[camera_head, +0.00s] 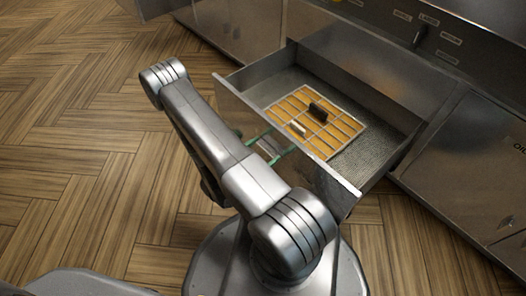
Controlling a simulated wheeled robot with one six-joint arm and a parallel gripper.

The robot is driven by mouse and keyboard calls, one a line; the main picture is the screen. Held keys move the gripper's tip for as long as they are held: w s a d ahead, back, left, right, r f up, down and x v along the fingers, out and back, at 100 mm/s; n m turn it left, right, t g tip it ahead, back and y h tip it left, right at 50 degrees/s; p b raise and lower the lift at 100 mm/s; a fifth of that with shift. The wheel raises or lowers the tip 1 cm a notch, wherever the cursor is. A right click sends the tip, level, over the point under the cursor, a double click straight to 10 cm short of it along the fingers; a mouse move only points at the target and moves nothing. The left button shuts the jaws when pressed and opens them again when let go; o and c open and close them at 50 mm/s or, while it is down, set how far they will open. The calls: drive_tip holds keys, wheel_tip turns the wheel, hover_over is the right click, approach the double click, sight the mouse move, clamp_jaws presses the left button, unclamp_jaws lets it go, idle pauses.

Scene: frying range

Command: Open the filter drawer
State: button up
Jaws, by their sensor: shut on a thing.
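The filter drawer (336,190) is a grey metal drawer, pulled well out from the cabinet front on the right. Inside it lies an orange filter panel (340,128) with a pale grid and two small grips, one dark and one light. My gripper (269,146) is at the middle of the drawer's outer front, low and partly covered by my arm. Its green-edged fingers are shut at the front panel, where the drawer handle would be. The handle itself is hidden or too small to make out.
A metal cabinet door (465,165) stands to the right of the drawer. Labelled panels (425,25) run along the top right. Another panel or drawer (155,8) juts out at the top left. The wooden floor (75,140) on the left is clear.

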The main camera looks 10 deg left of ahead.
drive_tip(key=shift+s+a, duration=0.25)
drive_tip(key=shift+s, duration=0.15)
drive_tip(key=o, duration=1.1)
drive_tip(key=shift+s+a, duration=0.1)
drive_tip(key=shift+s+a, duration=0.4)
drive_tip(key=shift+s, duration=0.05)
drive_tip(key=p+v, duration=0.3)
drive_tip(key=v, duration=0.9)
drive_tip(key=shift+s, duration=0.2)
drive_tip(key=shift+w, duration=0.15)
drive_tip(key=shift+b+x, duration=1.45)
drive_tip(key=shift+x, duration=5.05)
